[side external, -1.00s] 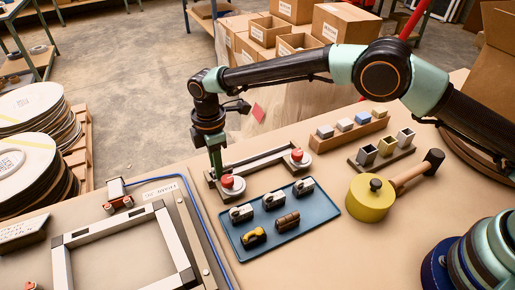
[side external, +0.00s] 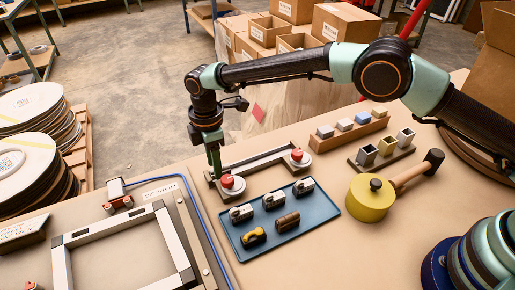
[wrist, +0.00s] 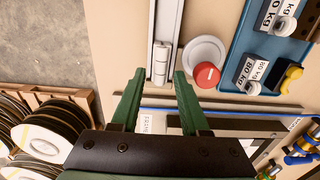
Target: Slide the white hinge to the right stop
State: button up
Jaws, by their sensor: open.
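The white hinge (wrist: 161,62) shows in the wrist view as a pale block with a dark seam at the near end of a straight rail (wrist: 166,18). My gripper (wrist: 159,74) is open, with its green fingertips on either side of the hinge's near end; I cannot tell whether they touch it. In the side view my gripper (side external: 215,175) points down at the left end of the rail assembly (side external: 256,160), and hides the hinge there. A red button on a white disc stands at each end, left (side external: 227,182) and right (side external: 297,155); which part is the stop is unclear.
A blue tray (side external: 283,232) holding several small fittings lies in front of the rail. A pale square frame (side external: 120,235) lies at the left, beside a blue hose (side external: 196,205).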

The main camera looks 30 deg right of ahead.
jog(key=shift+r, duration=3.05)
jog(key=shift+r, duration=0.1)
jog(key=s+d+r+m+t, duration=0.25)
jog(key=d+r+m, duration=0.55)
jog(key=d+r, duration=0.9)
jog(key=s+d+f+m+t, duration=0.1)
jog(key=s+d+m+t, duration=0.2)
jog(key=s+d+m, duration=0.7)
jog(key=s+d, duration=0.5)
jog(key=s, duration=0.1)
jog(key=shift+s+d+f, duration=0.15)
jog(key=shift+s+f, duration=0.1)
